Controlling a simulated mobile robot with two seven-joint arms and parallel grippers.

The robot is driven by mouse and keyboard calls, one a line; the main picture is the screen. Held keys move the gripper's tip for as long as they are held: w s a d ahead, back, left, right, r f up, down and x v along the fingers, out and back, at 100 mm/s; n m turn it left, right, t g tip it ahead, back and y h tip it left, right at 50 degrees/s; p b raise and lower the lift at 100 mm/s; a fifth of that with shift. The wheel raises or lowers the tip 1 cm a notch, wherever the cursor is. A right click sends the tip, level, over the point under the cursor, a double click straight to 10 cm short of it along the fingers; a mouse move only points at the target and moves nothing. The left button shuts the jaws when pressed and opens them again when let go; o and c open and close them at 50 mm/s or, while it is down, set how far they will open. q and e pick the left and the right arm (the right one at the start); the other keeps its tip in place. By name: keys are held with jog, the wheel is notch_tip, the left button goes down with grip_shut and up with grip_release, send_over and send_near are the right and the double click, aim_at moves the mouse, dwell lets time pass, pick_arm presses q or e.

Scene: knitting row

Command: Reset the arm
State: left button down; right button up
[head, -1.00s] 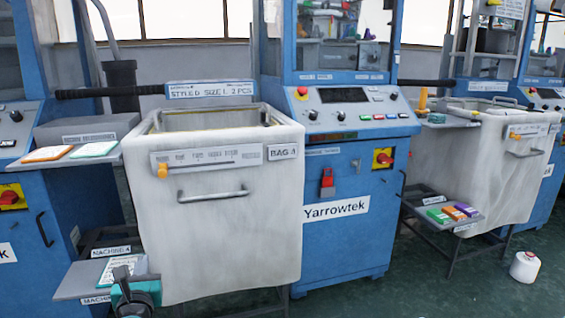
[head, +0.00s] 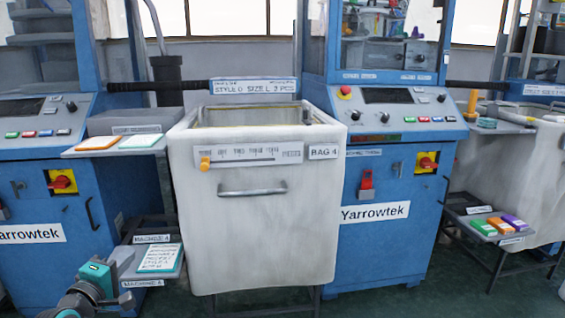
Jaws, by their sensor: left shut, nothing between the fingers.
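My left gripper (head: 113,268), grey and teal, is low at the left of the head view. It is shut and holds nothing. It is in front of the lower grey shelf (head: 127,277), left of a teal-edged card (head: 160,258) with writing. I cannot tell whether it touches the shelf. My left wrist comes in from the bottom edge. My right gripper and arm are not in view.
A white bin marked BAG 4 (head: 255,240) stands right of the gripper, between two blue Yarrowtek machines (head: 385,255). An upper shelf (head: 125,151) holds an orange and a teal card. Green floor (head: 400,302) shows in front at right.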

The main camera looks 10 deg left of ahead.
pick_arm(q)
jog(key=s+d+f+m+g+h, duration=0.2)
jog(key=s+d+f+m+g, duration=0.2)
jog(key=s+d+f+m, duration=0.55)
jog(key=s+d+f+m+g+h, duration=0.1)
jog(key=s+d+f+m+g, duration=0.4)
jog(key=s+d+m, duration=0.75)
jog(key=d+r+n+t, duration=0.1)
jog(key=d+n+t, duration=0.2)
jog(key=d, duration=0.4)
jog(key=s+a+r+p, duration=0.2)
jog(key=a+r+p, duration=0.2)
jog(key=r+p, duration=0.8)
jog(key=p, duration=0.7)
jog(key=shift+r+g+y, duration=0.3)
jog(key=shift+r, duration=0.05)
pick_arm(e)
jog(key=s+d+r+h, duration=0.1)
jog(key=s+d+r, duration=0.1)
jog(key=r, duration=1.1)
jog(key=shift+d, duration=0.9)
